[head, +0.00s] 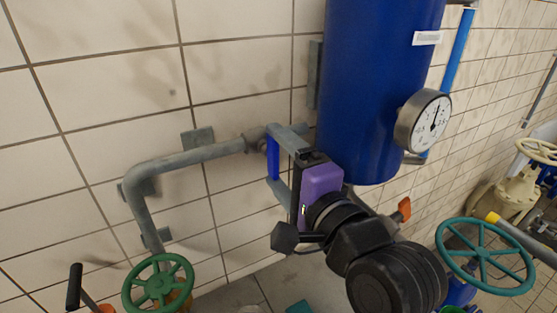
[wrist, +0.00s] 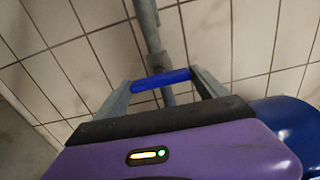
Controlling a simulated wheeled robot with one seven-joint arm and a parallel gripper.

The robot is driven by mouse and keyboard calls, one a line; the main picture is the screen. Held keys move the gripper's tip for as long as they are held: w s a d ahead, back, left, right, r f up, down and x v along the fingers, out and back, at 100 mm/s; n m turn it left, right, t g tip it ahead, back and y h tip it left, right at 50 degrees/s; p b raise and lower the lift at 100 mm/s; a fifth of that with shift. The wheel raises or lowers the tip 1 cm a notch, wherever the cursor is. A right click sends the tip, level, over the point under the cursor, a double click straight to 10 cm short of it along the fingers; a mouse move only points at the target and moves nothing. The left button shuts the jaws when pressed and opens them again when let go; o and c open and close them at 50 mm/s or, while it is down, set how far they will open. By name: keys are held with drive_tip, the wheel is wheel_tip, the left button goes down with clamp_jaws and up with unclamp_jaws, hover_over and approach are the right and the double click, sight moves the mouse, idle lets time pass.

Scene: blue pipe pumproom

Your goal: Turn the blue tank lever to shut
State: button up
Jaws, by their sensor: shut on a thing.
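The blue tank lever (head: 273,158) is a short blue bar beside the lower left of the big blue tank (head: 372,90), at the end of a grey pipe. My gripper (head: 272,157) has its two grey fingers at the bar's two ends, one above and one below in the head view. It is shut on the lever. In the wrist view the lever (wrist: 160,80) spans between the fingertips, in front of the grey pipe. The lever's pivot is not clearly seen.
The grey pipe (head: 195,154) bends down along the tiled wall to a green handwheel (head: 158,284). A pressure gauge (head: 430,121) sticks out of the tank's right side. A teal handwheel (head: 484,256) stands at lower right, near my arm.

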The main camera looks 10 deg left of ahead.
drive_tip(key=o, duration=1.3)
drive_tip(key=shift+d, duration=0.1)
drive_tip(key=b+v, duration=0.2)
drive_tip(key=v, duration=0.5)
drive_tip(key=shift+s+d, duration=0.15)
drive_tip(key=shift+s, duration=0.15)
